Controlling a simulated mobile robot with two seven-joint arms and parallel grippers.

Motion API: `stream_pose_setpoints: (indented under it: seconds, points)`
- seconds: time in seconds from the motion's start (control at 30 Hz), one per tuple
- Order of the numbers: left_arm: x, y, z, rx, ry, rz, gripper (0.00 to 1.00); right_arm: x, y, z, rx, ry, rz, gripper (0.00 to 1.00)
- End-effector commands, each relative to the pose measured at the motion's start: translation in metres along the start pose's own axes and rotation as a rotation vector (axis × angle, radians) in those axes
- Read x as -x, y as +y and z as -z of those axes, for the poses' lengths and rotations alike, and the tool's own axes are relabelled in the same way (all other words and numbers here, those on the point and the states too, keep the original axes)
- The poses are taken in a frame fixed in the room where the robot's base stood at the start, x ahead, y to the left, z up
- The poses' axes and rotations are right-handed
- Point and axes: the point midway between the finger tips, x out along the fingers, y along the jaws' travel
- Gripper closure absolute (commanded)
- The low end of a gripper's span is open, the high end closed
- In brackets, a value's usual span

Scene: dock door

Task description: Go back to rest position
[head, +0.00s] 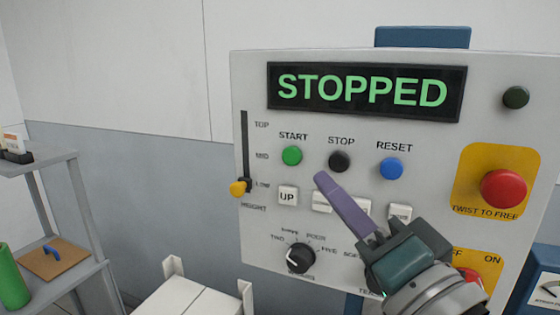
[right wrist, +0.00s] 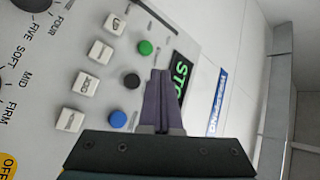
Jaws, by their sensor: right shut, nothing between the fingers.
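My right gripper (head: 322,180) is in front of the grey control panel (head: 250,90), its purple fingers shut and empty. In the head view the fingertips show just below the black STOP button (head: 339,161); I cannot tell whether they touch the panel. The right wrist view shows the shut fingers (right wrist: 159,75) beside the black button (right wrist: 131,81). The panel display (head: 366,90) reads STOPPED in green. The green START button (head: 291,155) and blue RESET button (head: 391,168) flank the STOP button. My left gripper is not in view.
A red emergency button (head: 503,188) sits on a yellow plate at the right. A slider with a yellow knob (head: 238,188) is at the panel's left edge. A grey shelf (head: 50,165) stands at the far left. A white boxy object (head: 185,297) is below the panel.

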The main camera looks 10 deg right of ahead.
Motion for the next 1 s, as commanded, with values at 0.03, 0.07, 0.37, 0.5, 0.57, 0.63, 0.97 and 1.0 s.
stream_pose_setpoints:
  seconds: [0.03, 0.07, 0.37, 0.5, 0.57, 0.63, 0.97, 1.0]
  points:
    - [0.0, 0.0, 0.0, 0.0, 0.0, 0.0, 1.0, 0.001, 0.0, -0.002, 0.009, -0.013, -0.006, 1.0]
    - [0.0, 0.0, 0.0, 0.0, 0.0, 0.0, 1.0, 0.002, 0.001, -0.005, 0.019, -0.029, -0.013, 1.0]
    - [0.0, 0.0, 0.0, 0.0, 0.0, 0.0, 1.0, 0.068, 0.035, -0.069, 0.4, -0.536, -0.265, 1.0]
    - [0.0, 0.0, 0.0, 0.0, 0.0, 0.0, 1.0, 0.131, 0.061, -0.076, 0.606, -0.823, -0.434, 1.0]
    - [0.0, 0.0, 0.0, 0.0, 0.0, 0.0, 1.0, 0.158, 0.07, -0.073, 0.673, -0.933, -0.503, 1.0]
    - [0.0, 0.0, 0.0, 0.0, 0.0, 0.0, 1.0, 0.19, 0.077, -0.065, 0.737, -1.051, -0.583, 1.0]
    - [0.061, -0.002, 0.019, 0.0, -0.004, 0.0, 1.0, 0.255, 0.029, -0.003, 0.839, -1.336, -0.78, 1.0]
    - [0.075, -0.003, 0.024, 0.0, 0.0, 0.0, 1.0, 0.252, 0.018, 0.004, 0.838, -1.336, -0.779, 1.0]
